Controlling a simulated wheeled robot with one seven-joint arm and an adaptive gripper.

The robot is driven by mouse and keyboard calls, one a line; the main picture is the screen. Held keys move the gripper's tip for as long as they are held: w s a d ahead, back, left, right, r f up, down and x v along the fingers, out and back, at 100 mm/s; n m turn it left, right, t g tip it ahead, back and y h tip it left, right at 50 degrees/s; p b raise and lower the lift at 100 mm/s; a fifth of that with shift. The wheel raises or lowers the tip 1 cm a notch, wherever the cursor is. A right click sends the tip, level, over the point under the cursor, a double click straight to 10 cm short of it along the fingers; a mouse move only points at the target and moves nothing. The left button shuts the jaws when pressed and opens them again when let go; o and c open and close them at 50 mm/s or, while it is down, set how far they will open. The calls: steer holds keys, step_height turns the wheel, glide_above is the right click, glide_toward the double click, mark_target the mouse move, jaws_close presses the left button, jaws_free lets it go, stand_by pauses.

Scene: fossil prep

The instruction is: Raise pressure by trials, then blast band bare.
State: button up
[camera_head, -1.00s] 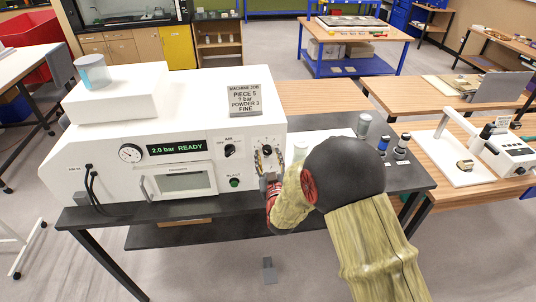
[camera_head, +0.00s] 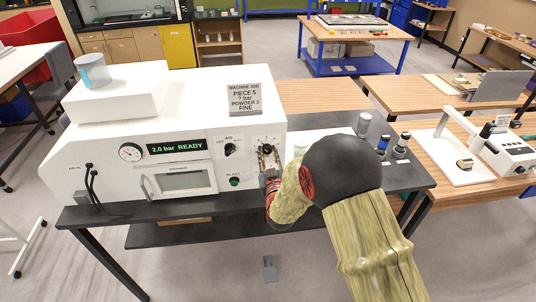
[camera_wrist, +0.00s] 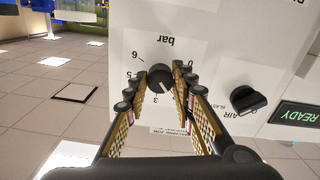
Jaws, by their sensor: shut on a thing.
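The white blasting machine (camera_head: 105,175) has a lit display (camera_head: 178,146) reading "2.0 bar READY". The black round pressure knob (camera_wrist: 159,78) sits on a "bar" scale, which appears upside down in the wrist view. My gripper (camera_wrist: 166,84) has its fingers on both sides of this knob and is shut on it; in the head view my gripper (camera_head: 268,150) partly covers the dial. The AIR knob (camera_head: 230,149) and green BLAST button (camera_head: 235,182) are left of my gripper. The chamber (camera_head: 184,181) has a window and handle; no piece is discernible inside.
A job sign (camera_head: 244,98) on top reads "PIECE 5, ? bar, POWDER 3, FINE". A round gauge (camera_head: 130,152) sits left of the display. Several powder jars (camera_head: 382,146) stand to the right of my arm. A clear jar (camera_head: 93,70) stands on the machine's top.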

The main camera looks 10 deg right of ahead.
jaws_close()
steer(key=shift+f+m+b, duration=0.1)
steer(key=shift+m+b, duration=0.3)
steer(key=shift+b, duration=0.45)
steer(key=shift+f+m+b, duration=0.1)
steer(key=shift+m+b, duration=0.6)
steer(key=shift+b, duration=0.35)
steer(key=m+b, duration=0.4)
steer(key=b, duration=0.2)
steer(key=shift+m+b, duration=0.7)
steer(key=shift+b, duration=0.35)
steer(key=shift+r, duration=0.2)
steer(key=o, duration=0.8)
jaws_free()
steer(key=shift+o, duration=0.2)
